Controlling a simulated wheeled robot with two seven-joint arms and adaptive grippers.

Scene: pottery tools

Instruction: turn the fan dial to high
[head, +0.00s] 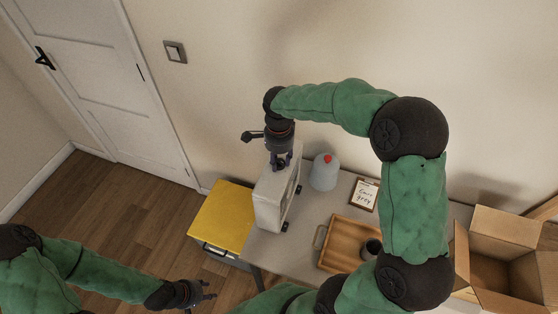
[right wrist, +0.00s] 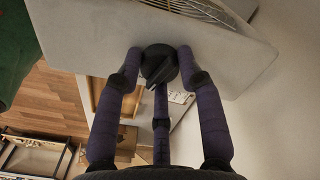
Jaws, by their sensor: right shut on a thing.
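The fan (head: 268,203) is a pale box fan standing upright at the left end of the table. In the right wrist view its casing (right wrist: 90,35) and part of its wire grille (right wrist: 205,10) show. The dial (right wrist: 158,62) is a round black knob with a raised ridge, set on the casing. My right gripper (head: 281,164) reaches down onto the fan's top. In the right wrist view its fingers are closed around the dial. The dial's setting marks cannot be read. My left gripper (head: 209,290) is low at the left, apart from the fan, with its fingers spread and empty.
A yellow-lidded bin (head: 221,214) stands left of the table. On the table are a grey-blue jug (head: 324,172) with a red cap, a small framed sign (head: 364,194) and a wooden tray (head: 345,228) with a dark cup (head: 372,248). An open cardboard box (head: 500,225) is at the right.

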